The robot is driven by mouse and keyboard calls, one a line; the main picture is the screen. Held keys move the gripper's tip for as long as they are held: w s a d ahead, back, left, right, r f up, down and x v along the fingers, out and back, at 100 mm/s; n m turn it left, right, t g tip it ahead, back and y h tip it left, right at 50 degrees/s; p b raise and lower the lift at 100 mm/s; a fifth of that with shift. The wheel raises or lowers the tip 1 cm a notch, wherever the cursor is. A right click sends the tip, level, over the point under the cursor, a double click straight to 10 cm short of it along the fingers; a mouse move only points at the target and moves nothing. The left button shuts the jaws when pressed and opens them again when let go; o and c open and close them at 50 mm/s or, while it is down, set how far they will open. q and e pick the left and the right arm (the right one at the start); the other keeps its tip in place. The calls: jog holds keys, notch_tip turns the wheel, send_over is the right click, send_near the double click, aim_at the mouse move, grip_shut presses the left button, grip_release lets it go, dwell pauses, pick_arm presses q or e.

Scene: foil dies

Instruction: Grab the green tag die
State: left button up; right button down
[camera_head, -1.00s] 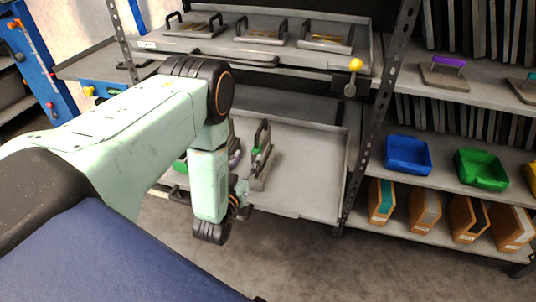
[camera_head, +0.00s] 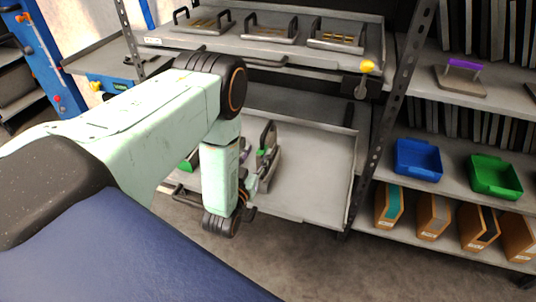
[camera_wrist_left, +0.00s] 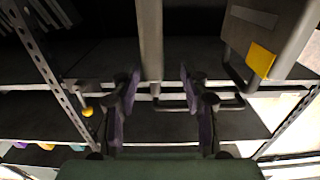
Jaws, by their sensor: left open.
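A die with a green tag (camera_head: 263,153) and a black handle stands on the lower pull-out tray (camera_head: 315,180) in the head view. My left forearm and wrist partly cover it. My left gripper (camera_head: 250,194) is just in front of it, mostly hidden behind my wrist. In the left wrist view the gripper (camera_wrist_left: 157,80) is open. A pale upright bar (camera_wrist_left: 150,40) shows beyond its fingers, but I cannot tell whether it is part of a die. No green tag shows there. My right gripper is not in view.
Three dies with black handles lie on the upper tray (camera_head: 225,54). A yellow knob (camera_head: 367,66) sits at its right end. A perforated post (camera_head: 391,120) divides the racks. Blue (camera_head: 417,160) and green (camera_head: 495,178) bins stand right. The lower tray's right part is clear.

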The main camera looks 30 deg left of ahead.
aim_at(271, 131)
pick_arm(q)
jog(key=x, duration=0.2)
jog(key=b+x, duration=0.1)
jog(key=x, duration=0.1)
jog(key=b+x, duration=0.1)
jog(key=x, duration=0.1)
jog(key=shift+w+d+f, duration=0.15)
jog(key=shift+w+d, duration=0.15)
jog(key=shift+w, duration=0.2)
jog(key=shift+w+a, duration=0.1)
jog(key=shift+w, duration=0.2)
grip_shut()
jog(key=shift+w+r, duration=0.1)
jog(key=shift+r, duration=0.15)
